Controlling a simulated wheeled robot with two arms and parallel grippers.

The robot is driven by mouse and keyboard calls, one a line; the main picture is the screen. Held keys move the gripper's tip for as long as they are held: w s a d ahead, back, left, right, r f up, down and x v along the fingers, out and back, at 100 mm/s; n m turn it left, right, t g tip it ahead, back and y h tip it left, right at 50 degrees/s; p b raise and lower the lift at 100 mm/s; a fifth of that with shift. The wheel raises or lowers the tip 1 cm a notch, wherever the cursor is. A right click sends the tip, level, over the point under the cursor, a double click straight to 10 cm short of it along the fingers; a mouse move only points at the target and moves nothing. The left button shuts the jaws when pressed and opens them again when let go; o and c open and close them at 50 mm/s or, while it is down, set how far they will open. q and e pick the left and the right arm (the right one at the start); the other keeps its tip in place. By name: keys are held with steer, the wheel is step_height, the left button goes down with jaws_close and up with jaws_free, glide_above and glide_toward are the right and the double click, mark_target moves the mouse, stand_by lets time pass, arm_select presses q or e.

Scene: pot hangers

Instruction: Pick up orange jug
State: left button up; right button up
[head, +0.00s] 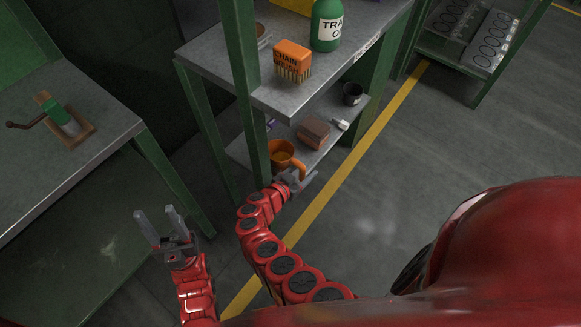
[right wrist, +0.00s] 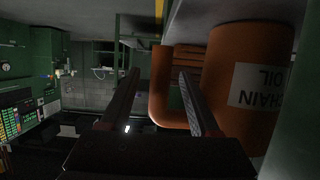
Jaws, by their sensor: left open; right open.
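The orange jug (head: 279,152) stands on the lower shelf of the green-framed rack. In the right wrist view the jug (right wrist: 228,90) fills the right side, with a white "CHAIN OIL" label and an orange handle (right wrist: 162,90). My right gripper (head: 301,177) is at the jug's handle side. In the right wrist view its open fingers (right wrist: 159,73) appear on either side of the handle; I cannot tell if they touch it. My left gripper (head: 156,211) is open and empty, low at left, away from the jug.
A green post (head: 243,90) is close by. A brownish box (head: 313,132) and a dark cup (head: 352,94) share the lower shelf. A workbench (head: 90,150) is at left.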

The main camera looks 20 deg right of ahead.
steer(key=shift+x, duration=1.1)
jaws_close()
stand_by(0.6)
